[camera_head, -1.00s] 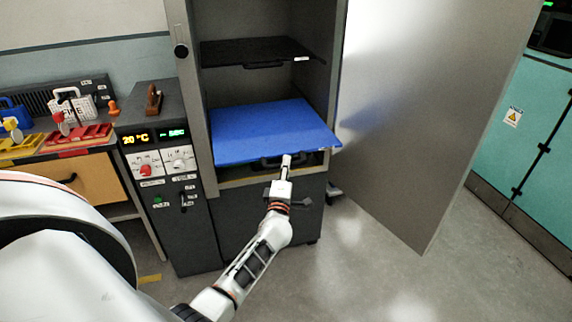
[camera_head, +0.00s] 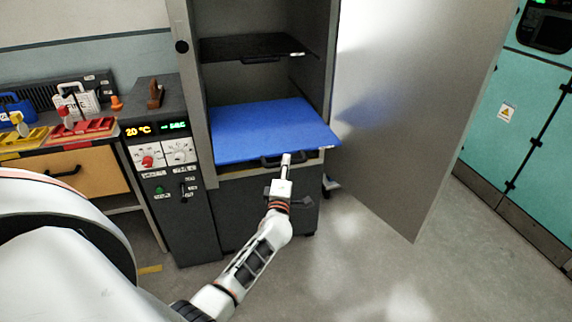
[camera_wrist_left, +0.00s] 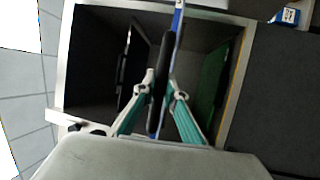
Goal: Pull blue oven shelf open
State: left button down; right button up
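The blue oven shelf (camera_head: 265,128) sits in the open oven cabinet, its front edge sticking out past the cabinet front. Its dark handle (camera_head: 268,161) is under the front edge. My left gripper (camera_head: 286,158) is at this handle. In the left wrist view, the fingers of my left gripper (camera_wrist_left: 163,92) close in on both sides of the dark handle (camera_wrist_left: 163,65), and the blue shelf shows edge-on (camera_wrist_left: 178,18). My right gripper is in neither view.
A black shelf (camera_head: 252,48) is above the blue one. A green surface (camera_wrist_left: 212,85) shows inside the cabinet in the wrist view. The large oven door (camera_head: 410,110) stands open to the right. A control panel (camera_head: 160,150) is at the left. Floor in front is clear.

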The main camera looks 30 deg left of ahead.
pick_arm(q)
jog(key=c, duration=2)
grip_release()
jog(key=shift+c, duration=0.2)
jog(key=v, duration=1.2)
jog(key=shift+f, duration=0.1)
jog(key=s+d+f+m+h, duration=0.4)
jog(key=d+m+h, duration=0.1)
jog(key=d+m, duration=0.25)
jog(key=s+d+f+m+h, duration=0.4)
jog(key=s+d+m+h, duration=0.15)
jog(key=m, duration=0.25)
jog(key=s+d+f+m+g, duration=0.3)
jog(key=s+f+m, duration=0.2)
jog(key=s, duration=0.2)
jog(key=s+d+f+m+g+h, duration=0.1)
jog(key=s+d+f+m+g, duration=0.2)
jog(key=s+f+m, duration=0.2)
jog(key=s+m, duration=0.1)
jog(key=s, duration=0.2)
jog(key=shift+s+d+g, duration=0.15)
jog(key=shift+d+g, duration=0.05)
jog(key=shift+g, duration=0.2)
